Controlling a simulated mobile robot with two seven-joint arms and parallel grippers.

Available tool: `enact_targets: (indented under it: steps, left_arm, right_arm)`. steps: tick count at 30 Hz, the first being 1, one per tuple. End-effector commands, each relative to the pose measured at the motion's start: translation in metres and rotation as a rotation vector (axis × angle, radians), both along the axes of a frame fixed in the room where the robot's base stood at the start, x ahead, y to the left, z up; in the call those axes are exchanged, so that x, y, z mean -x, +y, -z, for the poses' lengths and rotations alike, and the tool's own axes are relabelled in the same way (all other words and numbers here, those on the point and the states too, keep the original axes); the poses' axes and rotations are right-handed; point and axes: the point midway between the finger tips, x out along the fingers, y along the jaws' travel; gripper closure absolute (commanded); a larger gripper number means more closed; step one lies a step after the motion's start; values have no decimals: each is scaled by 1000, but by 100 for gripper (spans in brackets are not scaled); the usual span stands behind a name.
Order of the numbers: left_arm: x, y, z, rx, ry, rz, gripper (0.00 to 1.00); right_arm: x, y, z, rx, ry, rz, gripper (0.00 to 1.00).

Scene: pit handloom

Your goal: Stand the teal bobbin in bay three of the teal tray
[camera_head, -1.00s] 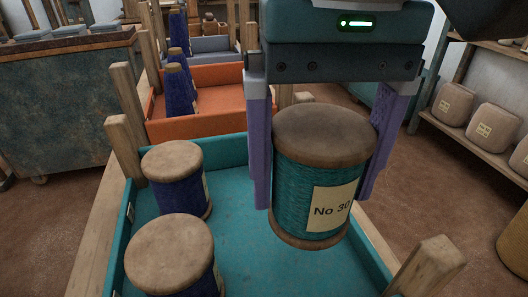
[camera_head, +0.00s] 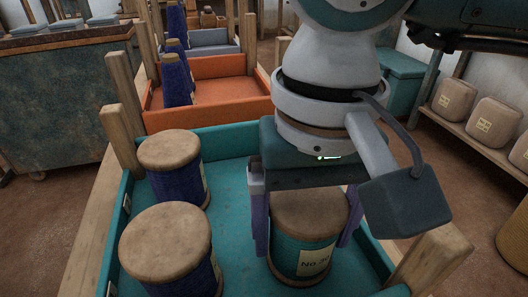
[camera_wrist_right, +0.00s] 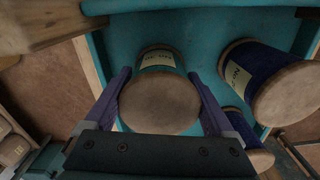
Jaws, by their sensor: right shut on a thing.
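The teal bobbin (camera_head: 290,257) has wooden ends and a "No 30" label. It is upright inside the teal tray (camera_head: 228,180), right of two dark blue bobbins. My right gripper (camera_head: 303,245) is shut on it, with one purple finger on each side. In the right wrist view, the bobbin's wooden end (camera_wrist_right: 160,103) is between the fingers, over the tray floor (camera_wrist_right: 205,35). I cannot tell whether its base touches the floor. No bay number is readable. My left gripper is not in view.
Two dark blue bobbins (camera_head: 170,165) (camera_head: 168,245) stand along the tray's left side. An orange tray (camera_head: 225,92) with dark blue cones (camera_head: 178,83) is behind. A wooden post (camera_head: 432,258) rises at the tray's right edge. Tray floor between the bobbins is clear.

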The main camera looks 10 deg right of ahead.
Motion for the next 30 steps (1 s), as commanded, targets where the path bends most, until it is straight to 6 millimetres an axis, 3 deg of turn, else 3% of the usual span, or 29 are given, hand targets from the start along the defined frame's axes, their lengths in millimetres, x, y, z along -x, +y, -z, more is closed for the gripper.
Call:
enact_targets:
  steps: [4, 14, 30]
  left_arm:
    - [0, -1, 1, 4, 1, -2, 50]
    - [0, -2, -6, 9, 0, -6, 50]
    - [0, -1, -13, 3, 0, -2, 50]
  right_arm:
    - [0, 0, 1, 1, 0, 0, 0]
    - [0, 0, -6, 0, 0, 1, 0]
    - [0, 0, -110, 0, -2, 0, 0]
